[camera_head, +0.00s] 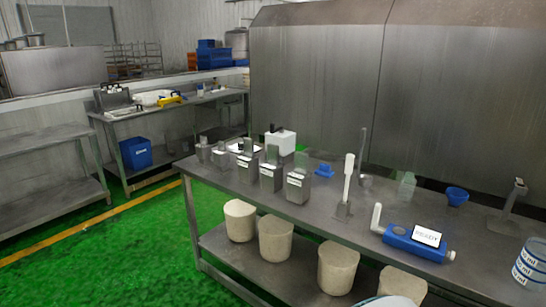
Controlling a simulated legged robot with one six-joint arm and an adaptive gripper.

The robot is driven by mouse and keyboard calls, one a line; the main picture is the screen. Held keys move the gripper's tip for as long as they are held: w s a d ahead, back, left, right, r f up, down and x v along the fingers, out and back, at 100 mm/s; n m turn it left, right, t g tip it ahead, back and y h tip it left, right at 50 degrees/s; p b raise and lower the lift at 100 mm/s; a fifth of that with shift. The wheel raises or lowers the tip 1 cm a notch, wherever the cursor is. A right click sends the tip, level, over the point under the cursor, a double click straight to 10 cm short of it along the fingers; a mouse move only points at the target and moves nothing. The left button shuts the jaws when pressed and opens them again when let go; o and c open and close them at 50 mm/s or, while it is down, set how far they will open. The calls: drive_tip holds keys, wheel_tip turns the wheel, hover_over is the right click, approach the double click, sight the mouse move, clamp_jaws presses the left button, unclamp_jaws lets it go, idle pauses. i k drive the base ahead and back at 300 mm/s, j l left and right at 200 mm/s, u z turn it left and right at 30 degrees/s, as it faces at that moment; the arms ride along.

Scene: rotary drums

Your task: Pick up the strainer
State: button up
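No object in view can be made out for certain as a strainer. On the metal table (330,222) stand a small blue funnel-like cup (457,196) at the back right and a low blue piece (323,171) near the middle; I cannot tell whether either has a mesh. A grey metal tool (516,192) stands upright near the right edge, its detail too small to read. My gripper is not in view.
Several metal holders (298,185) line the table's left part. A white-handled tool (348,180), a blue device with a white screen (415,240) and striped containers (532,262) stand farther right. Beige buckets (338,268) fill the lower shelf. Green floor (130,245) is open at left.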

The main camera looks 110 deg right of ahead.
sight(221, 156)
drive_tip(key=z, duration=3.5)
drive_tip(key=i+j+z, duration=0.25)
drive_tip(key=z, duration=0.2)
drive_tip(key=i+j+z, duration=0.3)
drive_tip(key=z, duration=0.15)
drive_tip(key=i+j, duration=0.15)
drive_tip(key=j, duration=0.2)
drive_tip(key=i+j+z, duration=0.15)
drive_tip(key=i+j, duration=0.2)
drive_tip(key=j, duration=0.3)
drive_tip(key=i+j+z, duration=0.15)
drive_tip(key=j, duration=0.2)
drive_tip(key=i+j, duration=0.1)
drive_tip(key=j, duration=0.25)
drive_tip(key=i+j+z, duration=0.1)
drive_tip(key=j, duration=0.25)
drive_tip(key=i+j, duration=0.15)
drive_tip(key=j, duration=0.25)
drive_tip(key=i+j, duration=0.15)
drive_tip(key=j, duration=0.2)
drive_tip(key=i+j, duration=0.15)
drive_tip(key=j, duration=0.25)
drive_tip(key=i+j, duration=0.15)
drive_tip(key=j, duration=0.2)
